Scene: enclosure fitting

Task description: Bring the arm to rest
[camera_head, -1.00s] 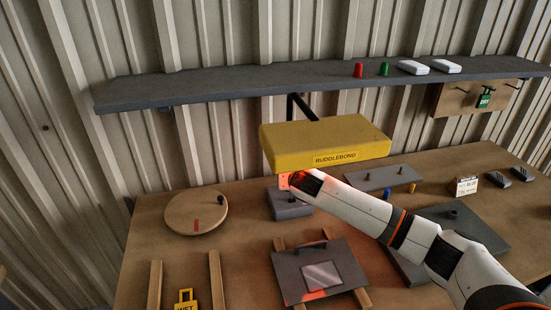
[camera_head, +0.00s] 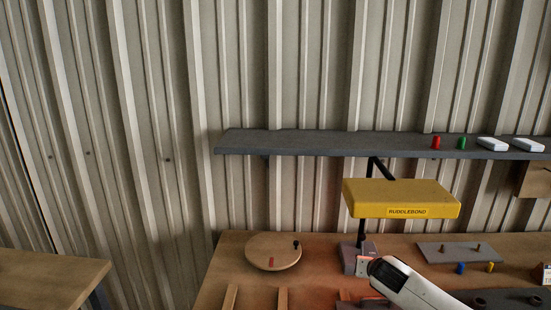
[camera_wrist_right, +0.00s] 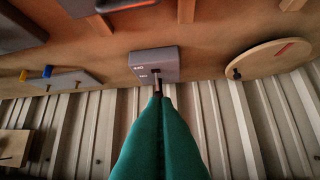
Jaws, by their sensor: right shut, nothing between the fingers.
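My right arm (camera_head: 415,288) comes into the head view from the bottom right, its dark end beside the grey base (camera_head: 350,258) of the yellow RUDDLEBOND lamp (camera_head: 400,200). The fingers are not clear there. In the right wrist view the green fingers of my right gripper (camera_wrist_right: 158,98) are shut together and empty. Their tips point toward the grey lamp base, which also shows there (camera_wrist_right: 153,66); I cannot tell whether they touch its post. My left gripper is not in view.
A round wooden disc (camera_head: 273,252) lies left of the lamp base. A grey plate (camera_head: 458,252) with pegs is to the right. A shelf (camera_head: 330,146) with red and green pieces runs along the wall above. Another table (camera_head: 45,272) stands at far left, with a gap between.

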